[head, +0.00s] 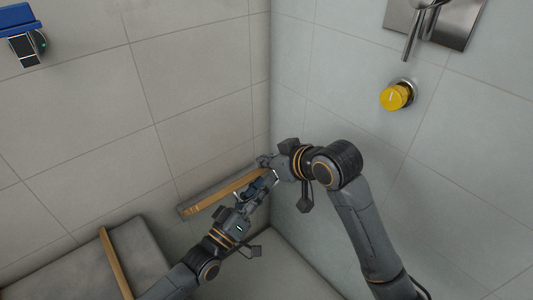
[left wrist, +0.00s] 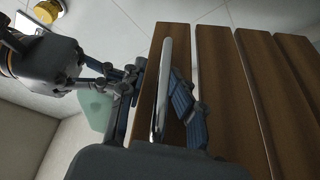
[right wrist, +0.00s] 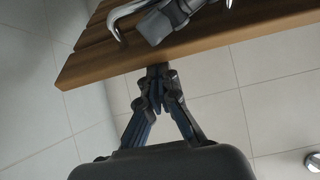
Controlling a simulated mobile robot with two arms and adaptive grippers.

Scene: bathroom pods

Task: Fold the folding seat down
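The folding seat (head: 225,192) is a wooden slatted panel by the left wall near the corner; the head view shows mostly one long wooden edge. The left wrist view shows its brown slats (left wrist: 222,90) and a curved metal bar (left wrist: 163,85) along the edge slat. My left gripper (head: 266,182) is at the seat's corner end, its fingers (left wrist: 155,98) apart on either side of the metal bar. My right gripper (head: 266,163) is at the same end. Its fingertips (right wrist: 157,80) are together, close to the seat's wooden edge (right wrist: 200,42); contact is unclear.
A yellow knob (head: 395,97) and a metal mixer plate (head: 450,22) are on the right wall. A blue wall fixture (head: 28,18) is at top left. A grey slab (head: 140,255) with a wooden strip (head: 115,262) lies at lower left. The floor (head: 275,265) shows between my arms.

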